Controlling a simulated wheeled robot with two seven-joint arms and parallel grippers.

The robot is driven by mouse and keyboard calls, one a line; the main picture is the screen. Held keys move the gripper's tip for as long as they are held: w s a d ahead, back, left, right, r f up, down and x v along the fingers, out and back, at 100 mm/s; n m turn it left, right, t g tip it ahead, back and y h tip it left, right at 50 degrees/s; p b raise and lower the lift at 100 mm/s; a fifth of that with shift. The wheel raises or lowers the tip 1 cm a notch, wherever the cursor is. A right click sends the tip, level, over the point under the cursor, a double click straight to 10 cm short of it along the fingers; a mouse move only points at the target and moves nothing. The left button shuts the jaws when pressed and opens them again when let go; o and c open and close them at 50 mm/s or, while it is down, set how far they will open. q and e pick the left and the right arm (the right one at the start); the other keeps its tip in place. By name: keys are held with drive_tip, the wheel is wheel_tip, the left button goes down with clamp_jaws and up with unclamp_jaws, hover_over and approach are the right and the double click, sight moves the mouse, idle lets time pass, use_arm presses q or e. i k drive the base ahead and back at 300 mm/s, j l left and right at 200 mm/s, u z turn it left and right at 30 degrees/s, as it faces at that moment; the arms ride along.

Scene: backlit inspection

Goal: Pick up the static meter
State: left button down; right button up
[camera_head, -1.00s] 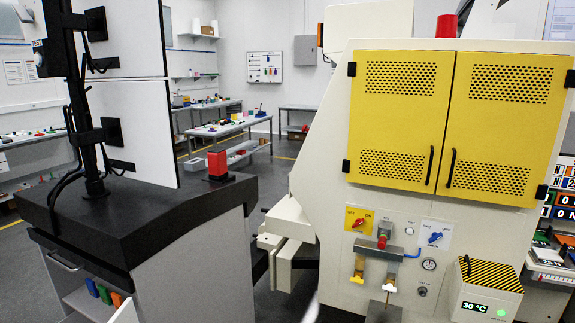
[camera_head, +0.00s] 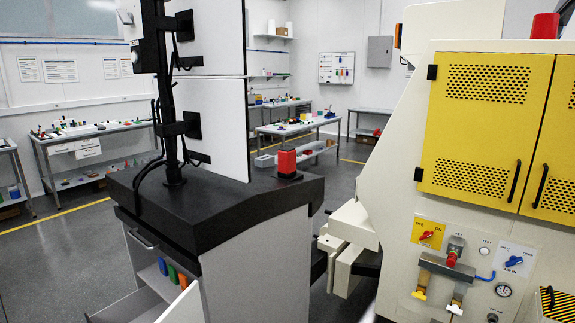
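I cannot make out a static meter for certain in the head view. Small items too small to identify lie on the left bench (camera_head: 95,131) and on the far bench (camera_head: 298,126). Neither of my grippers shows in this view.
A dark-topped cabinet (camera_head: 255,245) with monitors on a black post (camera_head: 166,80) stands at centre left, its lower drawer open. A red block (camera_head: 287,161) sits on it. A cream machine with yellow doors (camera_head: 485,125) fills the right. Grey floor (camera_head: 60,250) is clear at left.

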sight(286, 156)
drive_tip(key=i+l, duration=0.25)
drive_tip(key=l, duration=0.15)
drive_tip(key=i+l, duration=0.25)
drive_tip(key=l, duration=0.2)
drive_tip(key=i+l, duration=0.25)
drive_tip(key=l, duration=0.15)
drive_tip(key=u, duration=0.05)
